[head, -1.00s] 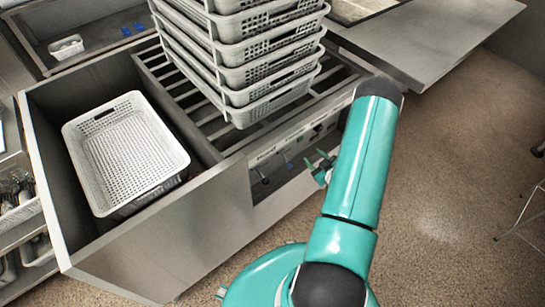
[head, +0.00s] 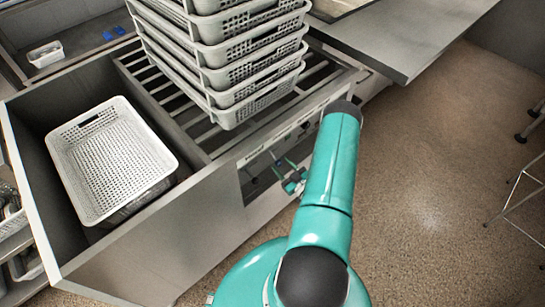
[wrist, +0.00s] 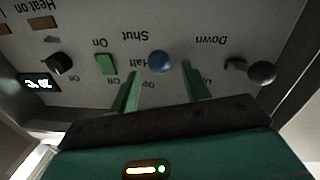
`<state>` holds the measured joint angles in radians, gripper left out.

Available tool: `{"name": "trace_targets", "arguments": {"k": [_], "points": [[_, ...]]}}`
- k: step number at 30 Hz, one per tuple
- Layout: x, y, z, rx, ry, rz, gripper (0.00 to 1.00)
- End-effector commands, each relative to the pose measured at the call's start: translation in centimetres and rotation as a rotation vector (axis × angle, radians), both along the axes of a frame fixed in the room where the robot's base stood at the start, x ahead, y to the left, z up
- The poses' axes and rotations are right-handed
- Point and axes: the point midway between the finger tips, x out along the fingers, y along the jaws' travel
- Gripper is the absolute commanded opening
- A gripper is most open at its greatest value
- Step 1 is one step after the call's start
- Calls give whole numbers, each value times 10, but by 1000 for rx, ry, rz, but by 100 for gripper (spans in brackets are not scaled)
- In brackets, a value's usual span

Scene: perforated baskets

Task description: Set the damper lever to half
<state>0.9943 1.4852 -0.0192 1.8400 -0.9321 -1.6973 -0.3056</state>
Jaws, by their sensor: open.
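The control panel (wrist: 210,25) appears upside down in the wrist view. A round blue knob (wrist: 161,62), apparently the damper lever's end, sits between the labels "Shut" and "Half". My gripper (wrist: 160,69) is open, with one green finger on either side of the knob's place in the picture. The fingertips are close to the panel; I cannot tell whether they touch the knob. In the head view my gripper (head: 283,167) is in front of the panel on the unit's front, and it and my arm hide part of that panel.
Beside the blue knob are a green switch (wrist: 106,64), a black dial (wrist: 60,65) and a black-knobbed lever (wrist: 262,73) near "Down". Stacked perforated baskets (head: 235,80) stand on the slatted top above. Another basket (head: 110,160) sits in the bin at left. Open floor lies right.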

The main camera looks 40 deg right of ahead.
Motion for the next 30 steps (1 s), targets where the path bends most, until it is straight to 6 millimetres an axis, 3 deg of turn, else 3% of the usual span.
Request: {"name": "trace_targets", "arguments": {"k": [3,9,21,28,30], "points": [[26,-1,0,-2,-2,3,47],[57,-2,0,-1,-1,4,47],[68,-3,0,0,0,3,47],[68,-3,0,0,1,3,4],[68,-3,0,-1,1,3,0]]}}
